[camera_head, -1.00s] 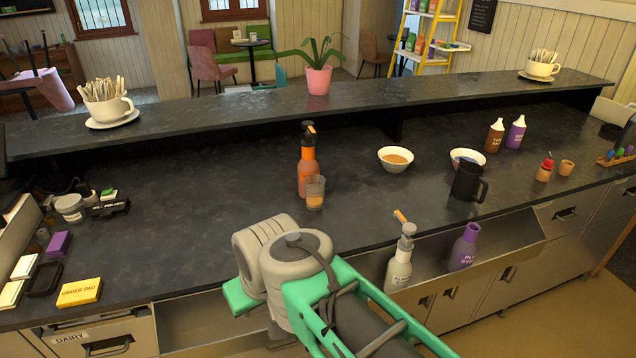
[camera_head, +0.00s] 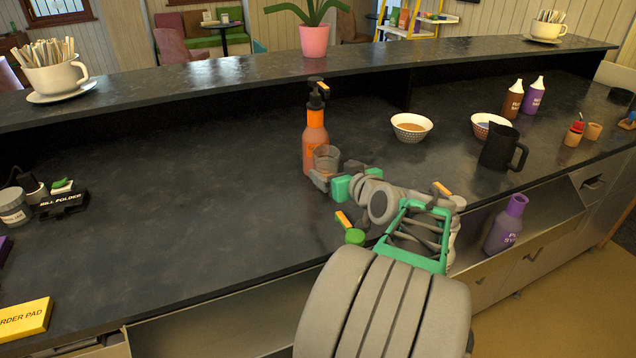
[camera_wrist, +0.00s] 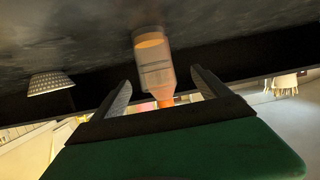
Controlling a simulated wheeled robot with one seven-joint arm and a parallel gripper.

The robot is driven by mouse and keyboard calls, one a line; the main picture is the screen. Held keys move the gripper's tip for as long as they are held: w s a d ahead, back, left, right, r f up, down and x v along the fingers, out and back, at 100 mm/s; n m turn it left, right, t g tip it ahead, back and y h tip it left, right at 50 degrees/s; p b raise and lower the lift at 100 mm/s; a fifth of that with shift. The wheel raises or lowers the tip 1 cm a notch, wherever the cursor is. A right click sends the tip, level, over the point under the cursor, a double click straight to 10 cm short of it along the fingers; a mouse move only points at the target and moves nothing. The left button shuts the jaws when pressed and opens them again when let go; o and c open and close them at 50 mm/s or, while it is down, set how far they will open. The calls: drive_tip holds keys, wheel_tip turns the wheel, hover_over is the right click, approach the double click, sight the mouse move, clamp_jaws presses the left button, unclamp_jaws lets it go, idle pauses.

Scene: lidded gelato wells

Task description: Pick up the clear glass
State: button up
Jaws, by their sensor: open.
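The clear glass (camera_head: 326,156) stands upright on the dark counter, close in front of an orange pump bottle (camera_head: 315,130). Orange shows in it in the wrist view (camera_wrist: 151,62). My gripper (camera_head: 337,174) is open and low over the counter, with its fingers at the near side of the glass. The fingers partly hide the lower part of the glass in the head view. In the wrist view the glass lies in line with the gap between the fingertips (camera_wrist: 162,86), and the jaws are not closed on it. I cannot tell how far it is between them.
A bowl (camera_head: 411,127), a second bowl (camera_head: 490,124) and a black mug (camera_head: 500,147) stand to the right. The raised ledge (camera_head: 220,88) runs behind. A purple bottle (camera_head: 506,225) stands in the front well.

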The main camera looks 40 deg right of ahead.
drive_tip(key=x, duration=0.2)
drive_tip(key=p+x, duration=0.1)
drive_tip(key=x, duration=0.2)
drive_tip(key=p+x, duration=0.1)
drive_tip(key=x, duration=0.2)
drive_tip(key=shift+s+d+f, duration=0.25)
drive_tip(key=shift+d+f, duration=0.05)
drive_tip(key=shift+d, duration=0.1)
drive_tip(key=shift+c, duration=0.6)
drive_tip(key=shift+r, duration=0.1)
drive_tip(key=c, duration=1.7)
